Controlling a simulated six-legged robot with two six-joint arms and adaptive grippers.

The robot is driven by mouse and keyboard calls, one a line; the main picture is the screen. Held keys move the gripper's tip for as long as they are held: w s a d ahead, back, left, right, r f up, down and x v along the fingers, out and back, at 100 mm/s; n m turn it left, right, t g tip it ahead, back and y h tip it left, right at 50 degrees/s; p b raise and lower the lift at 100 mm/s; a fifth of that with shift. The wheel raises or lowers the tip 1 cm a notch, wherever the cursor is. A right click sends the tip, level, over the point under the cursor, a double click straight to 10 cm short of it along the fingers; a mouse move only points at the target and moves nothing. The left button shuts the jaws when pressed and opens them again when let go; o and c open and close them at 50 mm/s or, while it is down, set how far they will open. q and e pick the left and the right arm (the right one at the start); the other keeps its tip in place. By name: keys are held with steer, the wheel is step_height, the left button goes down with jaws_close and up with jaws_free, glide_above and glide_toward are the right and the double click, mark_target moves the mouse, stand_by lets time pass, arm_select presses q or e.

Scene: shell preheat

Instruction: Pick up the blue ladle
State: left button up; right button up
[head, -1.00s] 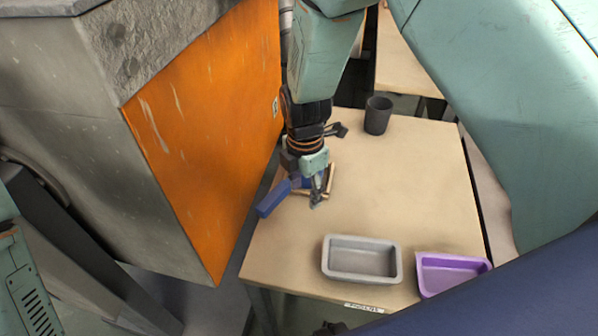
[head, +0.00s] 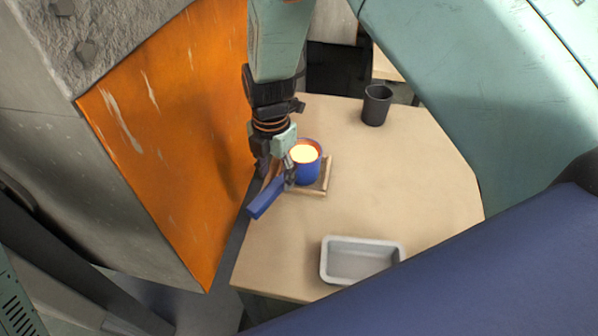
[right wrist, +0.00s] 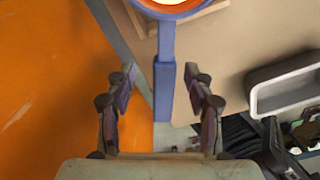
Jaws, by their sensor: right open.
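The blue ladle (head: 308,171) has a round cup with glowing orange-yellow contents, and its cup stands on a small wooden frame (head: 327,176) on the table. Its blue handle (head: 264,199) points toward the lower left, past the table's left edge. My right gripper (head: 289,172) is at the handle near the cup and hides part of it. In the right wrist view the handle (right wrist: 164,88) lies between the two open fingers of my right gripper (right wrist: 160,90), with a gap on each side, and the cup (right wrist: 172,8) is cut off at the top. My left gripper is not in view.
A light table (head: 410,160) carries a dark cup (head: 376,105) at the back and a grey tray (head: 362,262) at the front; the tray also shows in the right wrist view (right wrist: 285,85). A large block with an orange face (head: 180,120) stands close on the left. The table's middle is clear.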

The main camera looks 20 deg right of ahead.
mark_target(280, 181)
steer(key=f, duration=0.2)
steer(key=f+b, duration=0.1)
steer(key=shift+s+d, duration=0.3)
steer(key=shift+s, duration=0.1)
steer(key=shift+a+f, duration=0.1)
steer(key=shift+f, duration=0.2)
steer(key=shift+w+a+f, duration=0.1)
steer(key=shift+w, duration=0.1)
steer(key=shift+c, duration=0.3)
steer(key=shift+c, duration=1.4)
steer(key=c, duration=0.5)
jaws_close()
